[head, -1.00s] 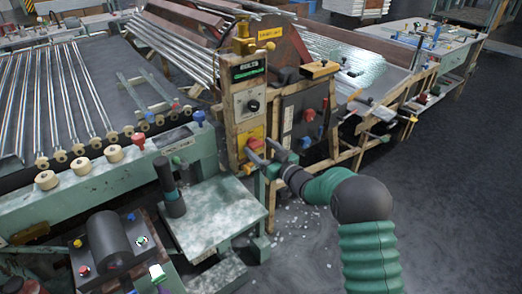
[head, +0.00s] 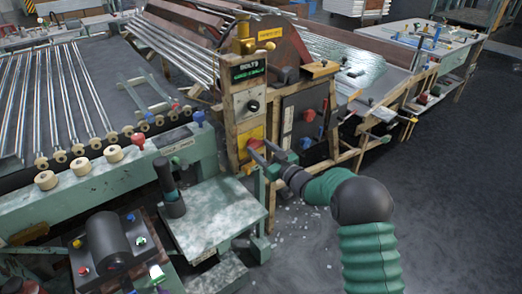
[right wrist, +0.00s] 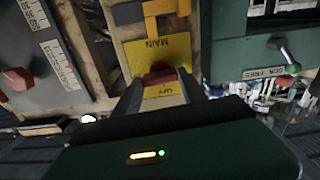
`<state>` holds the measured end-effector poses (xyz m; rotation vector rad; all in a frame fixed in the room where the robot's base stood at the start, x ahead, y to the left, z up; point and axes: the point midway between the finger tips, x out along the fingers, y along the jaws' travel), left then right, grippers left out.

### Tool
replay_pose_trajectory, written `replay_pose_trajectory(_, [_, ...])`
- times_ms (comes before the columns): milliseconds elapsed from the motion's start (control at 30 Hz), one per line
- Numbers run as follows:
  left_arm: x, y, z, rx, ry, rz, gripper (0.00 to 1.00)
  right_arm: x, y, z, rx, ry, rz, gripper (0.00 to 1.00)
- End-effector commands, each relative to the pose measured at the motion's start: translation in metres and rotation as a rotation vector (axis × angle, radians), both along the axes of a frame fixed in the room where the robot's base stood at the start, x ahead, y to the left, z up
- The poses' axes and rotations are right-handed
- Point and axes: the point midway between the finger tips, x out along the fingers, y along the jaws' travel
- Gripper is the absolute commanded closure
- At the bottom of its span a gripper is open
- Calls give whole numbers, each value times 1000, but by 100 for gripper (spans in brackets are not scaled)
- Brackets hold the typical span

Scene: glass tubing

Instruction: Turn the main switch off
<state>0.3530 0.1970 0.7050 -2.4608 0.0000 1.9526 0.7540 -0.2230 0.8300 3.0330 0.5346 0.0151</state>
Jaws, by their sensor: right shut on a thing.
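The main switch is a red knob (right wrist: 162,73) on a yellow plate (right wrist: 176,52) lettered MAIN, with OFF on the side nearer my gripper in the right wrist view. In the head view the yellow plate (head: 243,136) sits low on the tan control post, with the red knob (head: 254,143) partly hidden by my fingers. My right gripper (head: 258,153) reaches it from the lower right. In the right wrist view its fingers (right wrist: 163,88) are on either side of the knob, shut on it. The knob's exact angle is hard to tell. My left gripper is not in view.
Above the switch, the post holds a black dial (head: 252,106) and a dark sign (head: 250,71). A dark panel (head: 303,125) with red and blue knobs stands right of it. A green-topped table (head: 213,217) is below left. Open floor (head: 460,200) lies to the right.

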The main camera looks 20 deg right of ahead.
Motion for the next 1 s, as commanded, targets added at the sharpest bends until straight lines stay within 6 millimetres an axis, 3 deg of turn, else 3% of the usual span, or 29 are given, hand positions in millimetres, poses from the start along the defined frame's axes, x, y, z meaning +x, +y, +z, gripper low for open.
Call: replay_pose_trajectory(1000, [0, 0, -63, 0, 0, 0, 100, -1, 4, -4, -836, -304, 0, 91])
